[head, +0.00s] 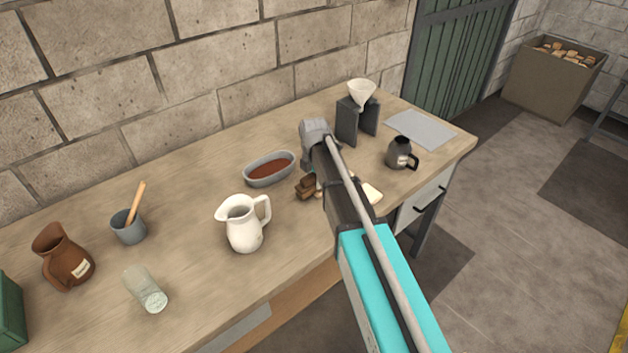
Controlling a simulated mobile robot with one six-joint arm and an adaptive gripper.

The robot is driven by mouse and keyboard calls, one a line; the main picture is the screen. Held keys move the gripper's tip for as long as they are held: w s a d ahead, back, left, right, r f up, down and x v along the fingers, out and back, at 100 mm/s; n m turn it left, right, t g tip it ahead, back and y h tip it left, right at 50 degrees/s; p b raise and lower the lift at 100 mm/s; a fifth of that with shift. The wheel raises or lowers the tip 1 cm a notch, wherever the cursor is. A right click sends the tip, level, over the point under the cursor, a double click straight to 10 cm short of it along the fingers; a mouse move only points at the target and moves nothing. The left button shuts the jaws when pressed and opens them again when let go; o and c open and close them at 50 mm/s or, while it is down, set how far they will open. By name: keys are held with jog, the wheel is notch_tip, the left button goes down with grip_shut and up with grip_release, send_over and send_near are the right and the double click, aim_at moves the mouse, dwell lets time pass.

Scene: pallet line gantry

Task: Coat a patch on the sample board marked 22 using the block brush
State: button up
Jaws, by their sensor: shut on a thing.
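My arm reaches over the bench from the lower right, and its wrist stands above the middle of the bench. The forearm covers my gripper's fingers, so their opening and grasp are hidden. Dark brown blocky shapes (306,187) with a pale wooden part show just left of the forearm; I cannot tell whether they are the block brush. A grey oval dish (290,178) holding red-brown coating lies left of the wrist. A pale flat piece (372,192) shows partly right of the forearm. A grey sheet (420,130) lies at the right end. No mark 22 is readable.
A white jug (244,230), glass (146,289), grey cup with a wooden stick (129,228) and brown jug (63,258) stand to the left. A dark stand with a white funnel (361,93) and dark mug (400,153) stand right. The wall bounds the back.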

jog(key=shift+w+d, duration=1.05)
jog(key=shift+d, duration=0.3)
jog(key=shift+w+d+r, duration=0.1)
jog(key=shift+d, duration=0.1)
jog(key=shift+w+d, duration=0.55)
jog(key=shift+d, duration=0.25)
jog(key=shift+w+d, duration=0.55)
jog(key=shift+d, duration=0.2)
jog(key=shift+w+d, duration=0.1)
jog(key=shift+w+d, duration=0.55)
jog(key=shift+d, duration=0.15)
jog(key=shift+w+d, duration=0.5)
jog(key=shift+d, duration=0.2)
jog(key=shift+w+d, duration=0.55)
jog(key=shift+d, duration=0.25)
jog(key=shift+w+d, duration=0.55)
jog(key=shift+d, duration=0.2)
